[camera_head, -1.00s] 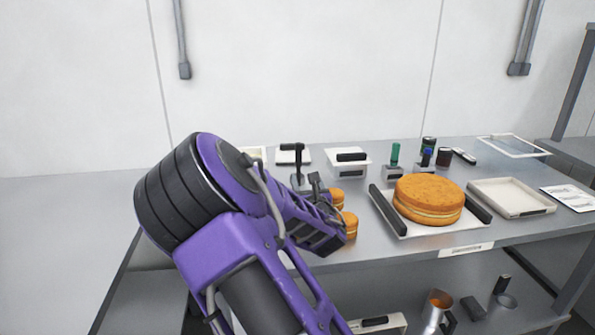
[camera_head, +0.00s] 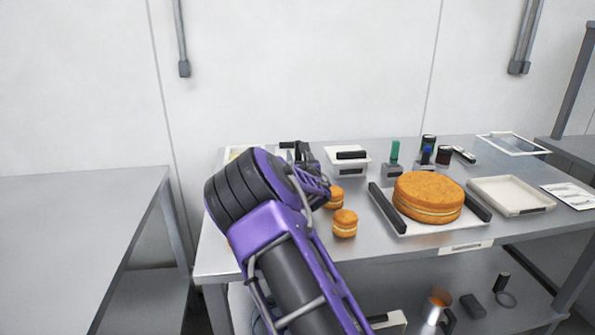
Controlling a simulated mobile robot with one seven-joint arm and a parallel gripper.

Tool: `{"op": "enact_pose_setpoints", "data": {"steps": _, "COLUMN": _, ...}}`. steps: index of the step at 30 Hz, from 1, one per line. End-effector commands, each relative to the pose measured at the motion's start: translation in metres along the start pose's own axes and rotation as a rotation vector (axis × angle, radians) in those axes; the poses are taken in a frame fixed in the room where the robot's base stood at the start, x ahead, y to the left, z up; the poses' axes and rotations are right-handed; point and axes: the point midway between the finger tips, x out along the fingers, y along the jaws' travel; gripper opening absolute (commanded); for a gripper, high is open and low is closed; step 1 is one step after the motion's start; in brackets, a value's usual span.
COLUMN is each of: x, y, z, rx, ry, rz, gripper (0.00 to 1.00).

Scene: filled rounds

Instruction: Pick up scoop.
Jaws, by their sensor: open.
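A dark upright handle (camera_head: 297,147), probably the scoop's, shows at the back left of the steel table. Its lower part is hidden behind my arm, so I cannot make out a scoop bowl. My gripper (camera_head: 308,165) is at the far end of my purple arm, close in front of this handle in the picture. Its jaws are open, but the fingertips are small and partly hidden. I cannot tell whether they touch the handle or stand around it.
Two small filled rounds (camera_head: 345,223) stand just right of my arm. A large filled cake (camera_head: 428,196) sits on a white tray (camera_head: 405,233) with black side grips. An empty tray (camera_head: 508,197) is further right. A green-handled tool (camera_head: 394,152) and dark jars (camera_head: 443,155) stand behind.

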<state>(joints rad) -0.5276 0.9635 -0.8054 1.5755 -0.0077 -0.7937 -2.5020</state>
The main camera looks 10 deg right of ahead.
Motion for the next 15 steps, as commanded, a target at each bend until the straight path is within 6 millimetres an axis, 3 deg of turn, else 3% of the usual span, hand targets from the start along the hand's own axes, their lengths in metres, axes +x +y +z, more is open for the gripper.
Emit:
{"op": "enact_pose_setpoints", "data": {"steps": 5, "x": 0.015, "y": 0.001, "z": 0.0, "rx": 0.0, "ry": 0.0, "rz": 0.001, "gripper": 0.6}}
{"op": "enact_pose_setpoints", "data": {"steps": 13, "x": 0.016, "y": 0.001, "z": -0.001, "rx": 0.0, "ry": 0.001, "rz": 0.001, "gripper": 0.6}}
{"op": "enact_pose_setpoints", "data": {"steps": 15, "x": 0.016, "y": 0.001, "z": -0.001, "rx": 0.0, "ry": 0.001, "rz": 0.001, "gripper": 0.47}}
